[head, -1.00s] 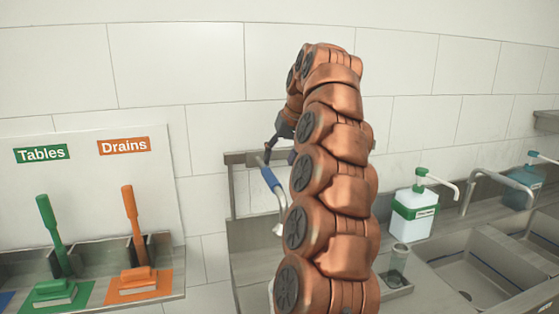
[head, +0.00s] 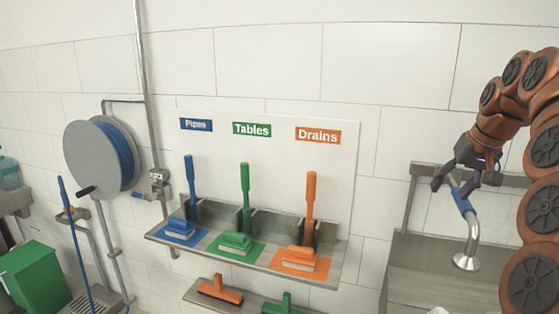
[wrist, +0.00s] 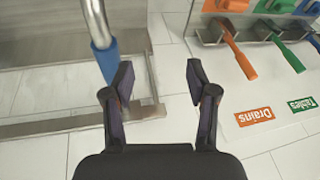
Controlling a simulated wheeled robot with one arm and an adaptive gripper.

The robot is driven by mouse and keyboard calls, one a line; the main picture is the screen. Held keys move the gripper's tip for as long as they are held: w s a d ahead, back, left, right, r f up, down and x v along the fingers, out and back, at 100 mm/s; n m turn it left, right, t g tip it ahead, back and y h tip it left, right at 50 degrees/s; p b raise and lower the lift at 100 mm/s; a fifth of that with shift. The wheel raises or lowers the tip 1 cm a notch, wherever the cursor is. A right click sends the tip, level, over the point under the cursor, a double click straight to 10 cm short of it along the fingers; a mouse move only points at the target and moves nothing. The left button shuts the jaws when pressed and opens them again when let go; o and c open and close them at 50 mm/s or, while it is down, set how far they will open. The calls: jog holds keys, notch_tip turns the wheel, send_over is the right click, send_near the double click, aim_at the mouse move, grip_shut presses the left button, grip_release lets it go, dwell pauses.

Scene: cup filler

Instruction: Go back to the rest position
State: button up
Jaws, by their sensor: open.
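My gripper (head: 465,182) is at the right of the head view, at the end of my copper-coloured arm. Its two dark fingers stand apart. In the wrist view my gripper (wrist: 160,82) is open with nothing between the fingers. A metal spout with a blue grip (head: 462,200) rises from the steel basin, just below and in front of the fingers in the head view. In the wrist view the blue grip (wrist: 106,62) lies close beside the left finger; I cannot tell whether they touch.
A rack (head: 340,262) with blue, green and orange brushes is on the wall at the centre. A hose reel (head: 92,160) and pipes are at the left, with a green bin (head: 38,278) below. The steel basin (head: 425,275) is at the right.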

jog(key=s+a+f+n+g, duration=0.2)
jog(key=s+a+f, duration=0.35)
jog(key=a, duration=0.35)
jog(key=s+a+f+n+g, duration=0.1)
jog(key=s+a+f, duration=0.3)
jog(key=s+a, duration=0.4)
jog(key=s+a+f+g, duration=0.1)
jog(key=s+a+f, duration=0.1)
jog(key=s+f, duration=0.5)
jog(key=s+a+f+g+h, duration=0.1)
jog(key=s+a+f+g, duration=0.1)
jog(key=s+f, duration=0.6)
jog(key=s, duration=0.7)
jog(key=shift+s+a, duration=0.2)
jog(key=shift+a, duration=0.05)
